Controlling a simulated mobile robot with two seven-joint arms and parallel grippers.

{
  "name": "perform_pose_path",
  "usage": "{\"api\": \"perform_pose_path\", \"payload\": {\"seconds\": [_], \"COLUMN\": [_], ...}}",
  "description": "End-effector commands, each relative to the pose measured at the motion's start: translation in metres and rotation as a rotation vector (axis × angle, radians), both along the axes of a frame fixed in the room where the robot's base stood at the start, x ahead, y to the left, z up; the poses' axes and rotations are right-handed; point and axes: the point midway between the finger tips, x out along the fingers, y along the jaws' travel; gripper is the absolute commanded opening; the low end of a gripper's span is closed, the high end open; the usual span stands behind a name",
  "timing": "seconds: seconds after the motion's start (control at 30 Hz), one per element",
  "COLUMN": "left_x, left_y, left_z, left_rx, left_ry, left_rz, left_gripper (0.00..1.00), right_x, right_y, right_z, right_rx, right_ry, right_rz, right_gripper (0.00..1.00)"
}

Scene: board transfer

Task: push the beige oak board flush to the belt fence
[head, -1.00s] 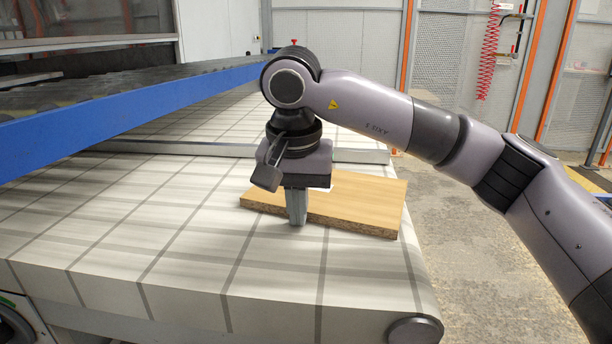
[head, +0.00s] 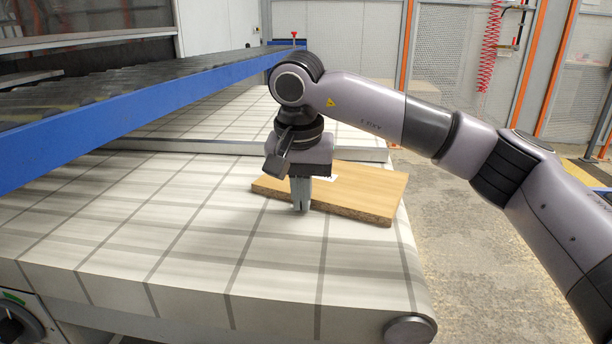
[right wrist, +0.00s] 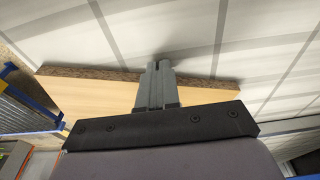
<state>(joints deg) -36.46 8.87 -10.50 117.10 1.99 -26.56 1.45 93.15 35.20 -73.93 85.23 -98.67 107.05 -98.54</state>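The beige oak board (head: 365,193) lies flat on the belt (head: 200,235) near its right end, its rough near edge facing me. It sits at a slant to the belt fence (head: 200,146), the grey metal bar behind it. My gripper and arm hide part of its far side, so I cannot tell whether it touches the fence. My right gripper (head: 301,208) points down at the board's near edge, its fingers together and holding nothing. In the right wrist view, the fingertips (right wrist: 158,64) are at the edge of the board (right wrist: 95,90). My left gripper is not in view.
The belt left of the board is clear.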

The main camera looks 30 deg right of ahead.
Motion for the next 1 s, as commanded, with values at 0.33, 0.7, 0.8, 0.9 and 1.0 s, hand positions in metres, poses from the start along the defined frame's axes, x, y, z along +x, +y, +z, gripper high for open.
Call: {"api": "perform_pose_path", "payload": {"seconds": [0.33,0.7,0.8,0.9,1.0], "left_x": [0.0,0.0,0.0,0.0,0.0], "left_y": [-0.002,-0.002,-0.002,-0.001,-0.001], "left_z": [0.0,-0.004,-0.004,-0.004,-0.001], "left_rx": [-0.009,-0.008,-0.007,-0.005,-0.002], "left_ry": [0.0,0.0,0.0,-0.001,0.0], "left_rz": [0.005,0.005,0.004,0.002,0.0], "left_gripper": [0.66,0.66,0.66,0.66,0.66], "right_x": [0.002,-0.013,-0.017,-0.019,-0.019], "right_y": [-0.002,0.009,0.011,0.012,0.013], "right_z": [0.002,0.001,0.001,0.001,0.005], "right_rx": [0.0,0.001,-0.001,0.0,0.0], "right_ry": [-0.014,-0.011,-0.009,-0.009,-0.009], "right_rz": [-0.009,-0.005,-0.003,-0.005,-0.005], "right_gripper": [0.0,0.0,0.0,0.0,0.0]}}
